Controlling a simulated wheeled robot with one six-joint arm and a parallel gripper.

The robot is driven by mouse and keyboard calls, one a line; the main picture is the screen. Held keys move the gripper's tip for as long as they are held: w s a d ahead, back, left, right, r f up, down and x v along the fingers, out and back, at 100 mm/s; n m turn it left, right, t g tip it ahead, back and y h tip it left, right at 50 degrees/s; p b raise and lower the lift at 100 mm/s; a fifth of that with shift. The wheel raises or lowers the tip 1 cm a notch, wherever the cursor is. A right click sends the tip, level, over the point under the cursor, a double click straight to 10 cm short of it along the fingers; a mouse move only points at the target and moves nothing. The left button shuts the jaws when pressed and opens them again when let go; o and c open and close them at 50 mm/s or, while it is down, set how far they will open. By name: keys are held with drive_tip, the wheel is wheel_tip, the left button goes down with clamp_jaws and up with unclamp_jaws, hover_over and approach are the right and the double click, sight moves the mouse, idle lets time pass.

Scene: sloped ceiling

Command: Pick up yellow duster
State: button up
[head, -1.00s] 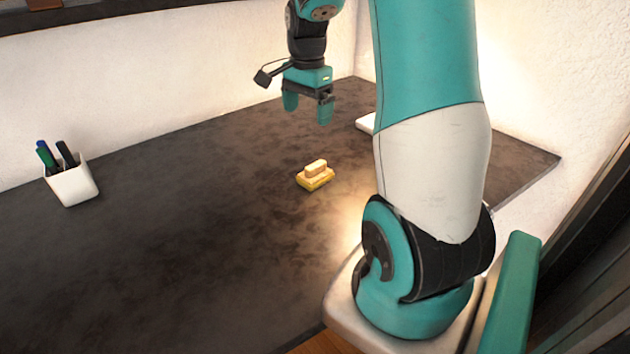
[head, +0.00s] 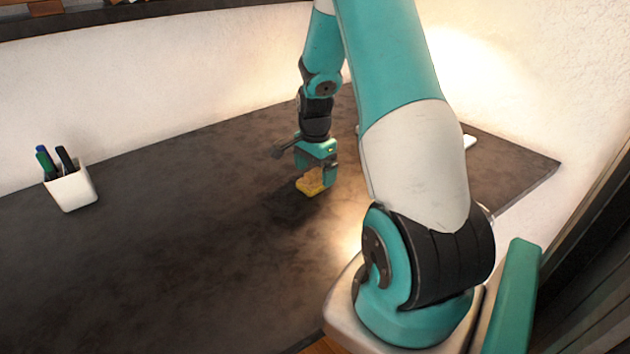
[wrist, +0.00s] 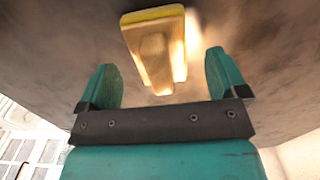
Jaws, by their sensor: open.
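The yellow duster (head: 312,188) lies on the dark table, a yellow base with a lighter tan block-shaped top. In the wrist view the duster (wrist: 152,50) shows ahead of the fingers, its tan top toward me and its near end between the lines of the two fingers. My gripper (head: 315,178) is open and points down over the duster, with fingers on either side of its top in the head view. It also shows open in the wrist view (wrist: 165,80). The fingers partly hide the duster, and I cannot tell whether they touch it.
A white cup (head: 72,187) with several pens stands at the left of the dark table (head: 190,250). A white object (head: 469,141) lies at the back right, partly behind my arm. White walls stand behind the table. The table around the duster is clear.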

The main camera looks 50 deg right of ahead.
sight(315, 170)
drive_tip(key=shift+f, duration=1.35)
drive_tip(key=c, duration=1)
drive_tip(key=shift+r, duration=0.1)
wheel_tip(315, 170, up, 20)
drive_tip(key=shift+f+p, duration=0.1)
drive_tip(key=shift+p, duration=0.35)
drive_tip(key=shift+o, duration=0.3)
